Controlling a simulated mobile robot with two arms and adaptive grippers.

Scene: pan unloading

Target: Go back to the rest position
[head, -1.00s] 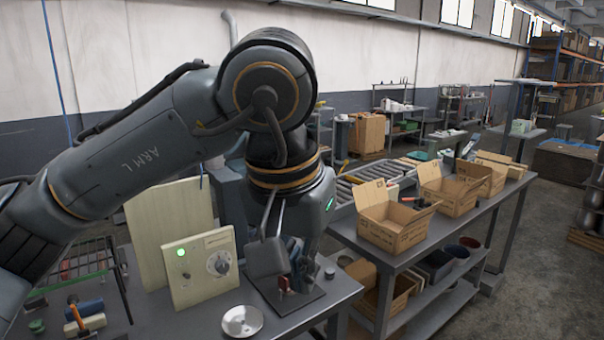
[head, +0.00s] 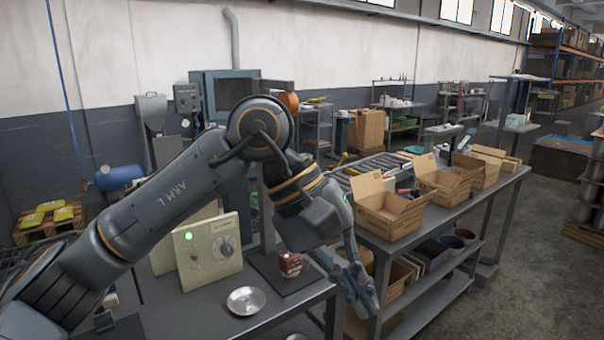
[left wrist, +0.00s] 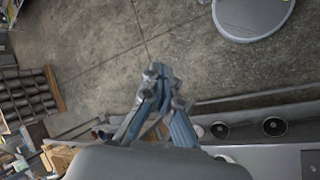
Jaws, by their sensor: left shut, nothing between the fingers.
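My left gripper (head: 362,292) hangs at the end of my left arm, pointing down, in front of the gap between the grey table and the shelf bench. It is shut with nothing in it; its fingers (left wrist: 163,98) also show close together in the left wrist view, above the floor. A shiny round metal pan (head: 246,301) lies on the grey table (head: 197,312), left of the gripper and apart from it. My right gripper is not in view.
A control box (head: 207,250) with a green light stands on the table, with a red object (head: 291,264) right of it. Open cardboard boxes (head: 391,214) line the bench (head: 440,225) at the right. Bare floor (head: 540,270) lies beyond it.

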